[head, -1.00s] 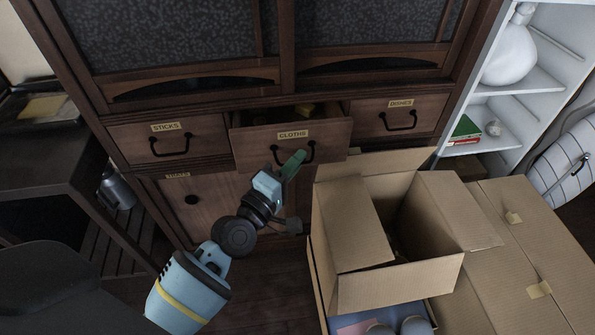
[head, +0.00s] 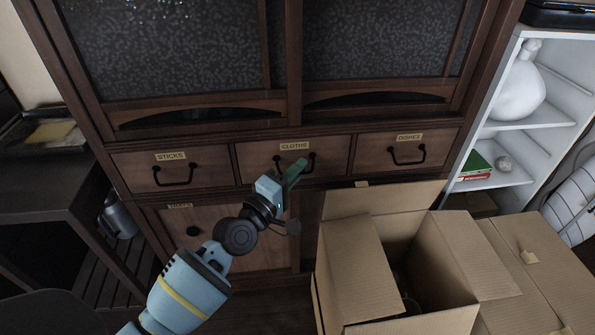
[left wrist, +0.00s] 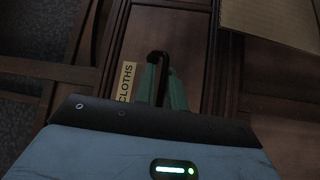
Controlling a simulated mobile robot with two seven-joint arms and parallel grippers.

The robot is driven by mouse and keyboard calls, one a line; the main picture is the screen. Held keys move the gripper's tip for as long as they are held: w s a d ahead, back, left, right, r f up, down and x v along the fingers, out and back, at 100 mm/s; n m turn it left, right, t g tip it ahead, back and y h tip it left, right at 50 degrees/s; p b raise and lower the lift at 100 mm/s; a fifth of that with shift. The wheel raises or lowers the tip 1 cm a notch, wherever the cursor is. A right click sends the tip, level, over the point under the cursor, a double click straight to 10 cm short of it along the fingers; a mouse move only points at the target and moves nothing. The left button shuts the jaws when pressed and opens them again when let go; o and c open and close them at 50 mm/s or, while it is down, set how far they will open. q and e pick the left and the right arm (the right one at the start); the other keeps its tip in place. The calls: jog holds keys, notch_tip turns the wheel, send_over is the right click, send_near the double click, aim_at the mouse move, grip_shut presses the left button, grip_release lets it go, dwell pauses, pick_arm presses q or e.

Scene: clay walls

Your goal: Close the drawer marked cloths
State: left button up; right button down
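The drawer marked cloths (head: 253,159) is in the middle of the cabinet's drawer row, its front level with the drawers on either side. Its label and dark handle (head: 311,163) show above and beside my gripper. My left gripper (head: 298,170) has its green fingers at the handle, in front of the drawer. In the left wrist view the fingers (left wrist: 163,88) lie at the dark handle, close together, with the CLOTHS label (left wrist: 127,82) beside them. I cannot tell whether they grip the handle. My right gripper is not in view.
The sticks drawer (head: 215,172) and dishes drawer (head: 378,155) flank it, both shut. An open cardboard box (head: 350,265) stands in front at right, near the cabinet. A white shelf (head: 510,128) is at right, a dark side table (head: 45,185) at left.

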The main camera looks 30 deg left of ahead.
pick_arm(q)
jog(key=shift+a+f, duration=0.15)
jog(key=shift+a, duration=0.15)
jog(key=r+p+v, duration=0.1)
jog(key=v, duration=0.6)
jog(key=shift+s+d+f, duration=0.2)
jog(key=shift+s+f, duration=0.2)
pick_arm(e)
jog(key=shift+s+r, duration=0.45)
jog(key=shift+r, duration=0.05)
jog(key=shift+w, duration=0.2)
